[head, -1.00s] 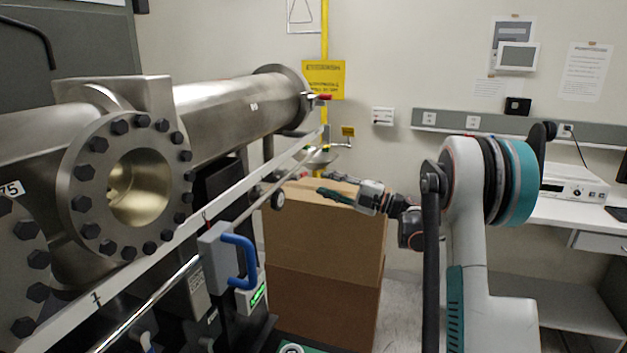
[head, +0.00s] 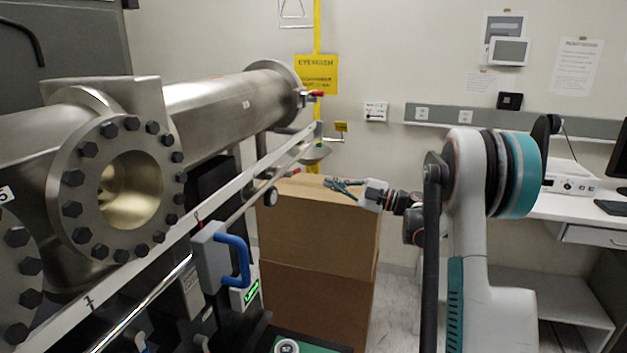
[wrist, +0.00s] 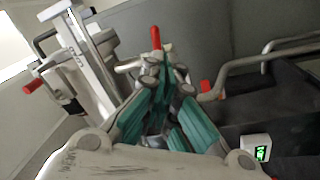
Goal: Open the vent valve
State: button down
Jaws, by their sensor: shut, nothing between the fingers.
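A small valve with a red handle (head: 316,93) sits at the far end of the steel chamber in the head view. Which red handle is the vent valve I cannot tell for sure. The wrist view shows an upright red handle (wrist: 155,38) just beyond the fingers, a second red handle (wrist: 33,87) at left and a red piece (wrist: 205,88) at right. My gripper (head: 335,184) is above the cardboard box, right of and below the valve, apart from it. Its teal fingers, also in the wrist view (wrist: 165,82), are shut and empty.
The steel chamber (head: 215,105) and a long white rail (head: 215,195) run along the left. A cardboard box (head: 315,230) stands below my gripper. A desk (head: 575,208) with instruments is at right. The air between gripper and wall looks clear.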

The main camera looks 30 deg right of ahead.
aim_at(293, 172)
jog(key=w+a+n+g+h+p, duration=0.1)
jog(key=w+a+n+g+p, duration=0.1)
jog(key=n, duration=0.9)
jog(key=w+a+n+g+h+p, duration=0.1)
jog(key=w+a+n+g+p, duration=0.2)
jog(key=n+p, duration=0.4)
jog(key=shift+w+n+h, duration=0.4)
jog(key=shift+w+n, duration=0.05)
jog(key=shift+n, duration=2.05)
